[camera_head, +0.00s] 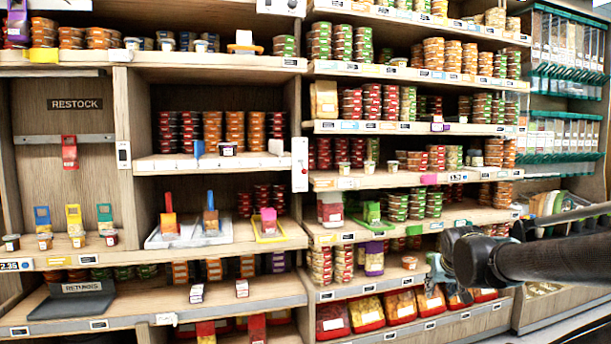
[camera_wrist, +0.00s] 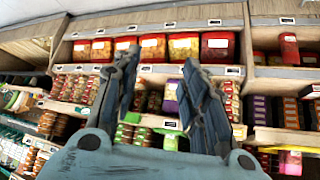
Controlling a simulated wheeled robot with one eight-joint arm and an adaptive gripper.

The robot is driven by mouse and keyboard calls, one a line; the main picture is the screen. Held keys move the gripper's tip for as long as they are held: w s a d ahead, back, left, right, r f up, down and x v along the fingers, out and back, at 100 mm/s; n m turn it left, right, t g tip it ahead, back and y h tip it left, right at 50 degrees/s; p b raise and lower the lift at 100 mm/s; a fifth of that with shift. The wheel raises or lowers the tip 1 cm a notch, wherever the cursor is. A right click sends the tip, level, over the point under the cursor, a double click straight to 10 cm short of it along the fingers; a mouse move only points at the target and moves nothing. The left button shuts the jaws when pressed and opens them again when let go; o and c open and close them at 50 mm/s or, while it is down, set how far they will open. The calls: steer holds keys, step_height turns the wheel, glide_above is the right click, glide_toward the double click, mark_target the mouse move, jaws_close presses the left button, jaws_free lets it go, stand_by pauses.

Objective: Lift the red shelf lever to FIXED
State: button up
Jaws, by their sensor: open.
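A white upright plate (camera_head: 299,165) with a small red spot, possibly the red lever, is on the shelf post left of centre in the head view. The spot is too small to read its position, and no FIXED label is legible. My gripper (camera_head: 447,272) is well to the right of this plate and lower, in front of the lower right shelves. In the wrist view my gripper (camera_wrist: 160,60) has its two dark fingers spread apart, with nothing held between them. I cannot make out the lever in the wrist view.
Shelves of stacked jars fill the wall. Red-rimmed tubs (camera_head: 367,313) sit on the bottom right shelf near my gripper. Trays with scoops (camera_head: 210,222) are on the left middle shelf. A red holder (camera_head: 69,152) hangs under the RESTOCK sign (camera_head: 75,104). Dispensers (camera_head: 568,45) stand at right.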

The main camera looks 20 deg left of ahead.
steer(key=w+a+r+n+t+y, duration=0.15)
steer(key=w+a+r+t, duration=0.25)
steer(key=w+a+r, duration=0.5)
steer(key=n+t+y, duration=0.4)
steer(key=n+y, duration=0.2)
steer(key=y, duration=0.8)
glide_toward(305, 169)
steer(key=x, duration=0.7)
steer(key=f+x, duration=0.1)
steer(key=x, duration=0.2)
steer(key=shift+w+a, duration=0.25)
steer(key=shift+w, duration=0.3)
